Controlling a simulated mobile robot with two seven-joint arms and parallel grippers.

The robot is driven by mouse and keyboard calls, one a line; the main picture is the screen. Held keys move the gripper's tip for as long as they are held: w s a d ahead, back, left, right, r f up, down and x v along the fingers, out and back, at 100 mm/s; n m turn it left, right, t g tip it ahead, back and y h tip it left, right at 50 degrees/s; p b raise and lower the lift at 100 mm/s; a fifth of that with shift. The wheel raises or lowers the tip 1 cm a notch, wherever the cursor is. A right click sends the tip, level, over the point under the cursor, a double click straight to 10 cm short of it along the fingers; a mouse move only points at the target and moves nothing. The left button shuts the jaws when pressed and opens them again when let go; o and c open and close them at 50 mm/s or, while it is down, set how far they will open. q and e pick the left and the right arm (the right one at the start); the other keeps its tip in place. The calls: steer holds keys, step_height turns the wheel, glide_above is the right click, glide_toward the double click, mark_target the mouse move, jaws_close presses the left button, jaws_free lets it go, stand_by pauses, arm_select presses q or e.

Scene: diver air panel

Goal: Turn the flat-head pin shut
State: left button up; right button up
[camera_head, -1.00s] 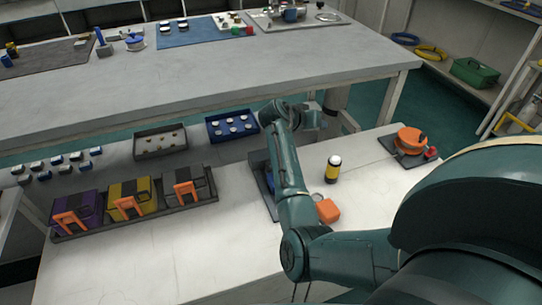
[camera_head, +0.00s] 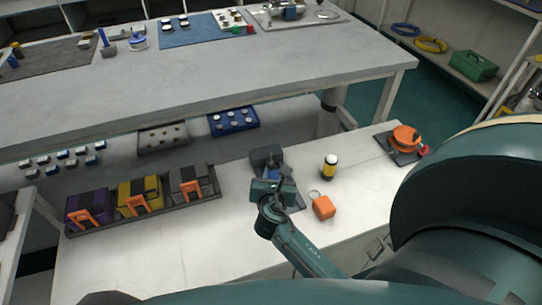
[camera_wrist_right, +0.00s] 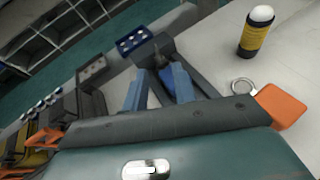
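A dark grey block fixture (camera_head: 266,156) stands on the near bench, on a dark base plate (camera_head: 297,203). It also shows in the wrist view (camera_wrist_right: 168,46), just beyond my fingers. My right gripper (camera_head: 272,182) is over the near side of this fixture. In the wrist view its two blue fingers (camera_wrist_right: 158,86) are apart, with dark fixture parts showing beyond and between them. I see nothing held. I cannot make out the flat-head pin or its turn; it is small or hidden by the gripper. My left gripper is not in view.
An orange round device (camera_head: 406,138) is farther right. A rack of cases (camera_head: 140,196) stands left. The bench front is clear.

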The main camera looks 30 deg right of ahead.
mark_target(271, 163)
steer(key=shift+n, duration=0.8)
steer(key=b+x, duration=0.1)
steer(key=x, duration=0.3)
steer(key=b+x, duration=0.1)
steer(key=x, duration=0.3)
steer(key=a+f+b+x, duration=0.1)
steer(key=x, duration=0.3)
steer(key=shift+w+b, duration=0.2)
steer(key=shift+b, duration=0.15)
jaws_close()
